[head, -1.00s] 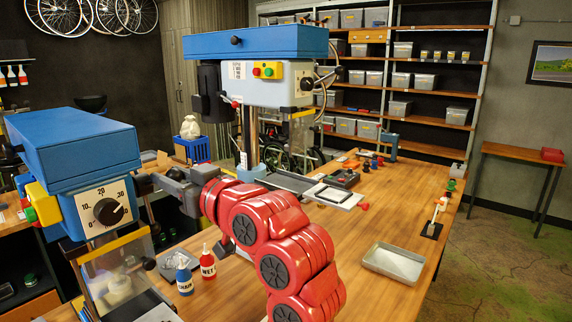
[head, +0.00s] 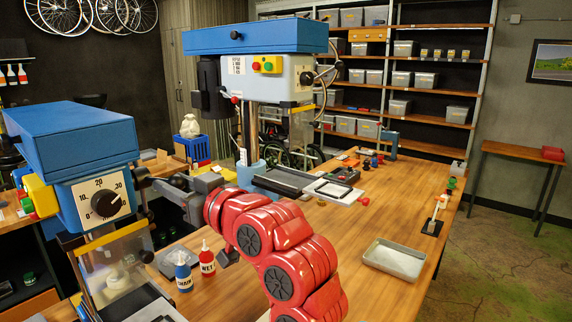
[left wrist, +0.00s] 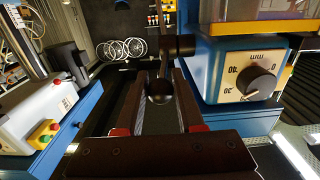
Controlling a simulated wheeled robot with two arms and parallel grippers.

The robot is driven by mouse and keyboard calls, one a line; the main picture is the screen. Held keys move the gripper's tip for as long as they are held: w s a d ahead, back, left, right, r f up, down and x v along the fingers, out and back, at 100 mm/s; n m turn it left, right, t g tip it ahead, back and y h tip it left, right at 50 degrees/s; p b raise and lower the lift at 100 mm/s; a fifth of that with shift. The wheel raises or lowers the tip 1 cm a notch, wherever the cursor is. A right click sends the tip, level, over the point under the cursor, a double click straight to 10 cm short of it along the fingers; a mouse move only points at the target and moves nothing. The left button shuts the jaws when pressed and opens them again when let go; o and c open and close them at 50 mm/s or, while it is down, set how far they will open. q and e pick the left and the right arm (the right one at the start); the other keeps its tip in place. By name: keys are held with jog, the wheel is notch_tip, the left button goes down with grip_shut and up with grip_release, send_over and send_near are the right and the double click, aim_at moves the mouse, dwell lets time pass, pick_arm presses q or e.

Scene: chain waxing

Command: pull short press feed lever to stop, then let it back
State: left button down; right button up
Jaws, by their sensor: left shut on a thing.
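The short press (head: 72,142) stands at the left in the head view, with a blue hood and a black dial (head: 106,203) on a white scale. Its dial also shows in the left wrist view (left wrist: 253,82). Its feed lever (head: 158,183) sticks out from its right side and ends in a black ball knob (left wrist: 159,91). My left gripper (left wrist: 158,86) is shut around the lever at the knob, with one finger on each side. In the head view the gripper (head: 178,190) is partly hidden by its own red arm. My right gripper is not in view.
A taller press (head: 268,75) with a handwheel stands behind my left arm. A blue bottle (head: 184,277) and a red bottle (head: 207,261) stand on the bench below it. A metal tray (head: 394,260) lies at the right. The bench between is mostly clear.

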pick_arm(q)
jog(key=shift+f, duration=0.2)
jog(key=shift+f+b, duration=0.45)
jog(key=shift+f, duration=0.2)
dwell(0.3)
jog(key=shift+f+b, duration=0.45)
jog(key=shift+f, duration=0.15)
jog(key=shift+w+a+f+b, duration=0.1)
jog(key=shift+a+f+b, duration=0.05)
jog(key=shift+f+b, duration=0.35)
